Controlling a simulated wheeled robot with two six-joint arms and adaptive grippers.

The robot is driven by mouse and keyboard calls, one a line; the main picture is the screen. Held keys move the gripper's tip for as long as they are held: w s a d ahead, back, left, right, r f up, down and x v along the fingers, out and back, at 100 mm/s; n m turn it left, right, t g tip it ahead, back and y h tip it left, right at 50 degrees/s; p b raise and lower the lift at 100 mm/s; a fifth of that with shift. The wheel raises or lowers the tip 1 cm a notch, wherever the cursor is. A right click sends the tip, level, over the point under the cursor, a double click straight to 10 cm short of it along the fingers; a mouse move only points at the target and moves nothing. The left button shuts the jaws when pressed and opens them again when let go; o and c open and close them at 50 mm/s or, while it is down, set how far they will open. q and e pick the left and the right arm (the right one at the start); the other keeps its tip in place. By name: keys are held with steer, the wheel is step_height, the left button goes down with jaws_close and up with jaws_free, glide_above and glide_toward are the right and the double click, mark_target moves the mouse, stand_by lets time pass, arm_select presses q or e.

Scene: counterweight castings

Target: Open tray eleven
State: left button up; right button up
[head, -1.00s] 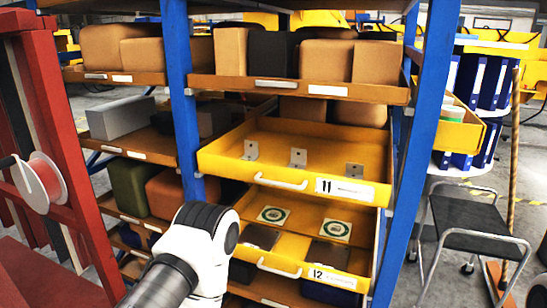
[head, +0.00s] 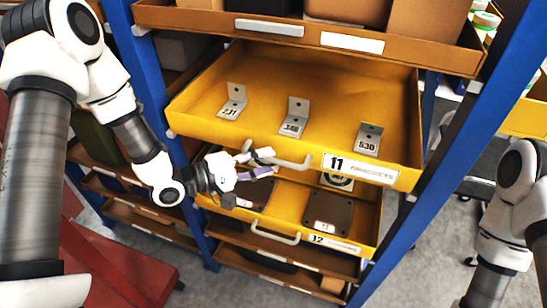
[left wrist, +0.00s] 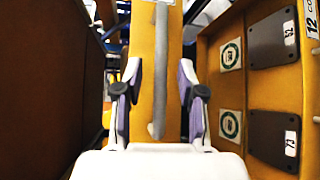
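Tray eleven (head: 213,121) is a yellow tray with an "11" label, standing out from the rack so its inside shows. Several small numbered metal brackets, such as the one marked 530 (head: 370,140), stand in it. Its grey bar handle (head: 280,162) is on the front, left of the label. My left gripper (head: 266,163) is open at the handle's left part. In the left wrist view the handle (left wrist: 159,60) runs upright between the two spread fingers (left wrist: 158,92), with a gap on each side. My right gripper is out of view; only part of that arm shows.
Tray twelve (head: 353,247), also yellow and standing out, is just below, holding dark plates (head: 328,212). A blue rack post (head: 430,155) rises at the right. A brown shelf (head: 215,22) with boxes is above. Open floor lies at the lower right.

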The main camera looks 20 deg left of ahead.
arm_select(q)
steer(key=shift+x, duration=1.2)
steer(key=shift+w+d+f, duration=0.1)
steer(key=shift+w, duration=0.1)
steer(key=shift+c, duration=0.2)
jaws_close()
steer(key=shift+s+f, duration=0.1)
